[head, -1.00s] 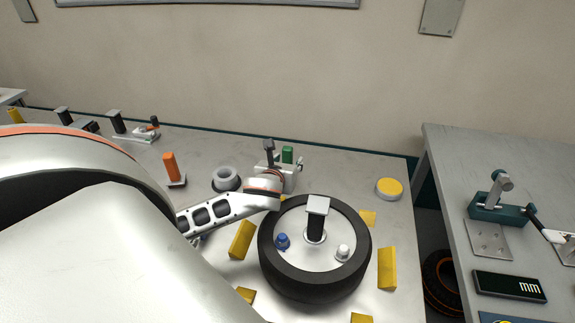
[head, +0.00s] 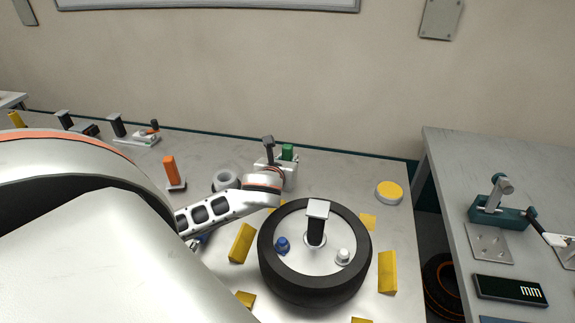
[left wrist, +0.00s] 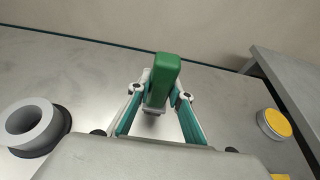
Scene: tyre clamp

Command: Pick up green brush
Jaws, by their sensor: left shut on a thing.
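The green brush (head: 288,152) shows as a green block at the far side of the wheel in the head view. It also shows upright between the fingers in the left wrist view (left wrist: 163,78). My left gripper (head: 281,160) is shut on it, with one finger on each side (left wrist: 161,97). The brush's lower part is hidden by the gripper, so I cannot tell whether it touches the table. My right gripper is not in view.
A black tyre (head: 281,277) with a clamp post stands nearer on the table, with yellow wedges (head: 388,272) around it. A grey ring (head: 227,180), an orange-handled tool (head: 170,169) and a yellow-topped round tin (head: 389,190) are nearby. A second table (head: 450,160) stands right.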

